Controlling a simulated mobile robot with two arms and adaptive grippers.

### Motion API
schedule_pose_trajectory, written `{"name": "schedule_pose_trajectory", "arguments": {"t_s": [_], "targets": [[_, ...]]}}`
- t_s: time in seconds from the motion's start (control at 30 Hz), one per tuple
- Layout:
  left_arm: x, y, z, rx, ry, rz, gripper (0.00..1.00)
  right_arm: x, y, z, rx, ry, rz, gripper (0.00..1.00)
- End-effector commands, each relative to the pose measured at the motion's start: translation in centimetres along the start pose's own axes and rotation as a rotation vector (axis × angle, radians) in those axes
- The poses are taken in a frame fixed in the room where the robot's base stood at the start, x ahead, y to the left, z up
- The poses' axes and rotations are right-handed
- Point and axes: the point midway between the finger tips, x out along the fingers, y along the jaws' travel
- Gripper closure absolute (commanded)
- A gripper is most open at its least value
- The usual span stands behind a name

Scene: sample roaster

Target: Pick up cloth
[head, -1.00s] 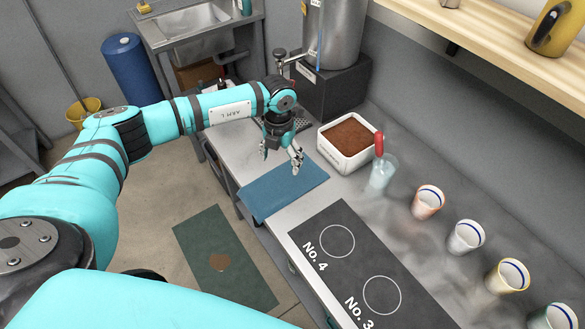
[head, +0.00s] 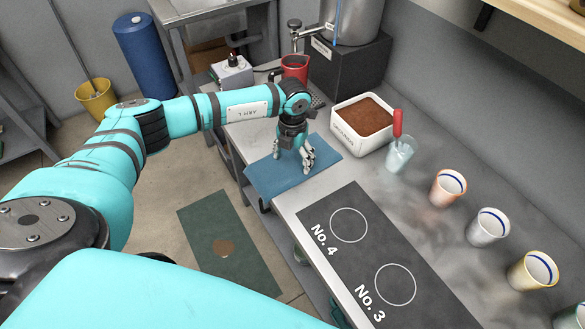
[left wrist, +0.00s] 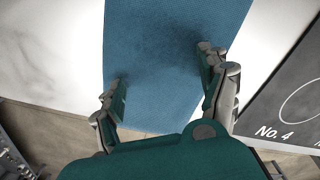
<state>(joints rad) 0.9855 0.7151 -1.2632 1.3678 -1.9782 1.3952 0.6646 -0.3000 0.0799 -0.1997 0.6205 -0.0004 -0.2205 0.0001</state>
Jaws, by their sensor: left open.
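A blue cloth (head: 270,178) lies flat on the counter, its near edge at the counter's front edge. It also fills the middle of the left wrist view (left wrist: 165,50). My left gripper (head: 306,172) is above the cloth and points down at it. In the left wrist view my left gripper (left wrist: 160,88) has its two fingers wide apart over the cloth, with nothing between them. Whether the fingertips touch the cloth I cannot tell. My right gripper is in neither view.
A white bin of brown grounds (head: 345,144) stands right of the cloth, beside a glass with a red-handled tool (head: 399,155). The dark No. 4 and No. 3 mat (head: 370,262) lies nearer. Several cups line the wall side. A red mug (head: 294,68) stands behind my arm.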

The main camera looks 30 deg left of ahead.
Motion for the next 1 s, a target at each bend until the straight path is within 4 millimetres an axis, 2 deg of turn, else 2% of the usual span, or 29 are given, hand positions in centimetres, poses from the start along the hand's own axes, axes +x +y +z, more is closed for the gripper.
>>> {"name": "schedule_pose_trajectory", "arguments": {"t_s": [0.53, 1.0], "targets": [[0.66, 0.00, 0.00, 0.000, 0.000, 0.000, 0.23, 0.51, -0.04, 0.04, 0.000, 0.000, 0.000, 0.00], [0.69, 0.03, -0.11, 0.000, 0.003, 0.001, 0.53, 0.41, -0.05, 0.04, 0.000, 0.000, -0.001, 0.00]]}}
